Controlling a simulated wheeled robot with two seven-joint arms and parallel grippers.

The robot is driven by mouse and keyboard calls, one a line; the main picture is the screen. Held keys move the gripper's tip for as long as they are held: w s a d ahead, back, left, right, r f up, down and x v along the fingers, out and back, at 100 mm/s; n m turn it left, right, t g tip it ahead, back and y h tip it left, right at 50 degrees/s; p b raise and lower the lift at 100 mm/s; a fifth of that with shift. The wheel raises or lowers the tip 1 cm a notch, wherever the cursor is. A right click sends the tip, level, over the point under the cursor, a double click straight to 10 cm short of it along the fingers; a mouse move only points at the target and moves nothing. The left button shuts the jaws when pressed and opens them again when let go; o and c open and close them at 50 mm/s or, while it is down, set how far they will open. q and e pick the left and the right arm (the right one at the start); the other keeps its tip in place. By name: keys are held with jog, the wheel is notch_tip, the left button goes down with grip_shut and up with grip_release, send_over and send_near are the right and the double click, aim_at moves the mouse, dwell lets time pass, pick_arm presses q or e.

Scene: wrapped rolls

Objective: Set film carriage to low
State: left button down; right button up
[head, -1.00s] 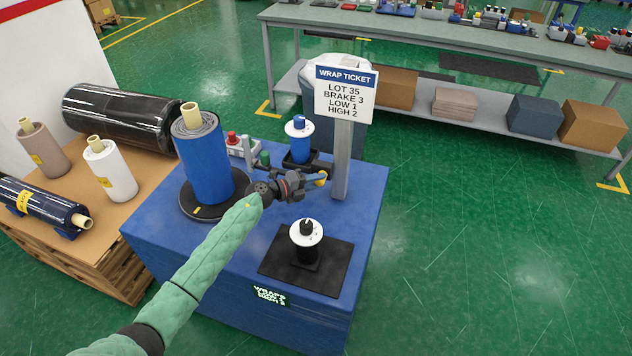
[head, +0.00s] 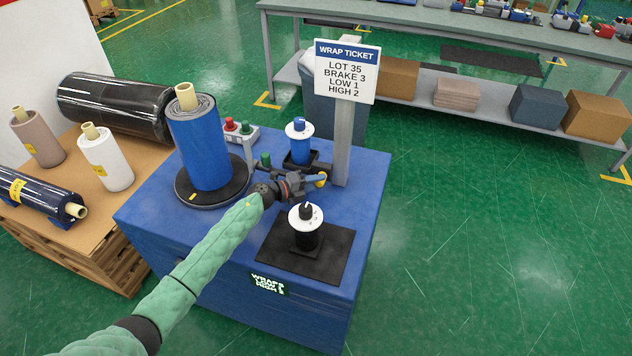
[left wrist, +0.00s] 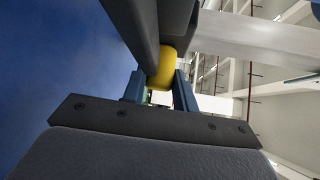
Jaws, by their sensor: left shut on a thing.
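The film carriage is a dark block (head: 318,167) beside the grey upright post (head: 342,150) on the blue wrapping machine. A yellow grip (head: 321,180) sticks out from it. My left gripper (head: 316,179) is shut on this yellow grip. The left wrist view shows the yellow grip (left wrist: 166,68) between the two blue-grey fingers, under a dark bar. The wrap ticket (head: 346,72) on the post reads LOT 35, BRAKE 3, LOW 1, HIGH 2. My gripper hides part of the carriage. My right gripper is not in view.
A black-knobbed dial (head: 306,214) stands just in front of my gripper, and a blue-knobbed dial (head: 299,130) behind it. A blue film roll (head: 205,150) stands on the turntable at left. A lit display (head: 268,284) is on the machine's front; its text is unclear.

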pick_arm(q)
jog(key=c, duration=1.1)
grip_release()
jog(key=shift+a, duration=0.1)
jog(key=shift+s+a, duration=0.15)
jog(key=shift+a, duration=0.05)
jog(key=b+v, duration=0.2)
jog(key=v, duration=0.4)
jog(key=shift+a+f, duration=0.1)
jog(key=shift+a, duration=0.05)
jog(key=shift+s+a+r, duration=0.2)
jog(key=shift+s+a, duration=0.05)
jog(key=shift+a, duration=0.15)
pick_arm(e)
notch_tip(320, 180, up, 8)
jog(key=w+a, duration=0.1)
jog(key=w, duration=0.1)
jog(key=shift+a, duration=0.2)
pick_arm(q)
jog(key=shift+s, duration=0.1)
